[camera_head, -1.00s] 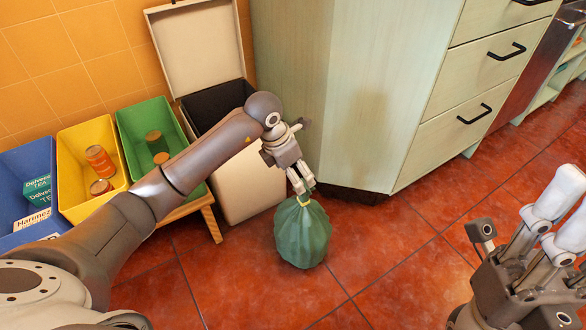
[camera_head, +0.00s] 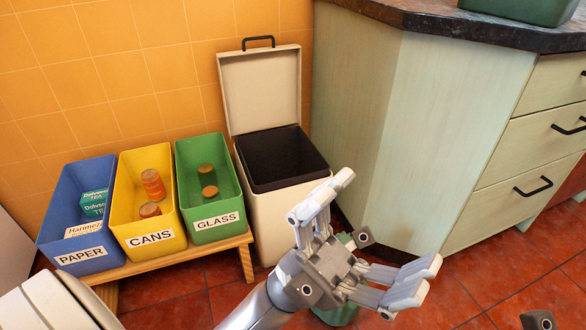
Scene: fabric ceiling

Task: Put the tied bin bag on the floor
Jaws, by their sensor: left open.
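The green tied bin bag (camera_head: 343,315) is on the red tiled floor in front of the open bin, mostly hidden behind my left gripper. Its lower part and a bit of its top show around the hand. My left gripper (camera_head: 385,225) is open with its fingers spread wide and nothing between them. It is in front of the bag in the picture; I cannot tell if they touch. Only a small dark part of my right gripper (camera_head: 538,320) shows at the bottom right edge; its fingers are out of view.
The cream bin (camera_head: 268,215) stands with its lid up and a dark inside. Left of it, blue paper (camera_head: 70,250), yellow cans (camera_head: 145,235) and green glass (camera_head: 215,222) boxes stand on a wooden bench (camera_head: 195,255). A cabinet (camera_head: 400,130) is on the right. Floor at right is clear.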

